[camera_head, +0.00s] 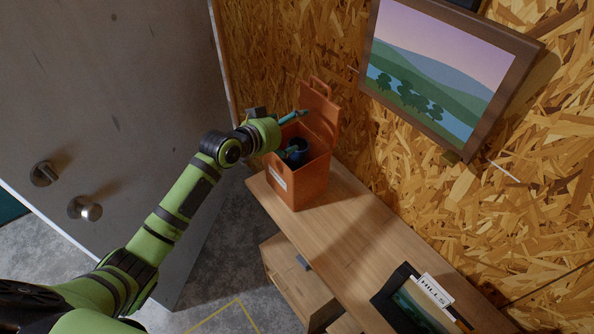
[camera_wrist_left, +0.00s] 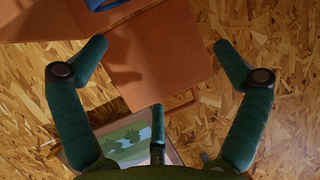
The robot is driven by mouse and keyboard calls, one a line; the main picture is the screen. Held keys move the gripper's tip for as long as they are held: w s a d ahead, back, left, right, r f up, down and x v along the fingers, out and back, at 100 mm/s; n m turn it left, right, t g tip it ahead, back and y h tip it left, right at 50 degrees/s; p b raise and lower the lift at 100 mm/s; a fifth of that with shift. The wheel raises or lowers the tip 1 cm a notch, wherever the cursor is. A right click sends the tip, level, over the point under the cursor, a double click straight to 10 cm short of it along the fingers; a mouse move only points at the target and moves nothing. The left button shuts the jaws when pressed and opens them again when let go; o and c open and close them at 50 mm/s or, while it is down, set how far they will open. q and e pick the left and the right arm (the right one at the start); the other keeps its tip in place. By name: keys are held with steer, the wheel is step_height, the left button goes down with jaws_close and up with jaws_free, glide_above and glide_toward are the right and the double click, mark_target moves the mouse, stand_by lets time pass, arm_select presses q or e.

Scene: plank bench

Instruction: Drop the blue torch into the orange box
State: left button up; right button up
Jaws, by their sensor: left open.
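The orange box (camera_head: 297,187) stands on the bench with its lid (camera_head: 319,112) raised against the wall side. My right gripper is not in view.
The wooden bench (camera_head: 365,225) has free room right of the box. A dark-framed picture (camera_head: 415,305) with a "HILLS" label lies at its near end. A landscape picture (camera_head: 440,75) hangs on the chipboard wall. A drawer (camera_head: 295,280) stands open below; a grey door (camera_head: 110,100) is at left.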

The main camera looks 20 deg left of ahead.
arm_select(q)
steer(key=v, duration=1.2)
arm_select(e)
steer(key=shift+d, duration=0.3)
arm_select(q)
steer(key=s+a+f+n+g+y+b, duration=0.1)
steer(key=a+f+n+y, duration=0.15)
steer(key=f, duration=0.85)
steer(key=a+f+n+g+y+b, duration=0.1)
steer(key=a+f, duration=0.3)
steer(key=f, duration=0.8)
steer(key=s+a+f+g+y+b, duration=0.1)
steer(key=s+f, duration=0.4)
steer(key=f, duration=0.3)
steer(key=s+f+g+y+b, duration=0.15)
steer(key=s+f, duration=0.25)
steer(key=f, duration=0.4)
steer(key=s+d+f+g, duration=0.2)
steer(key=s+f, duration=0.5)
steer(key=s, duration=0.4)
steer(key=s+d+f+m+g+b, duration=0.1)
steer(key=s+d+f+g, duration=0.1)
steer(key=s+f, duration=0.5)
steer(key=s+d+f+g, duration=0.3)
steer(key=s+f, duration=0.5)
steer(key=s, duration=0.9)
steer(key=shift+d+b, duration=0.35)
steer(key=shift+d, duration=0.2)
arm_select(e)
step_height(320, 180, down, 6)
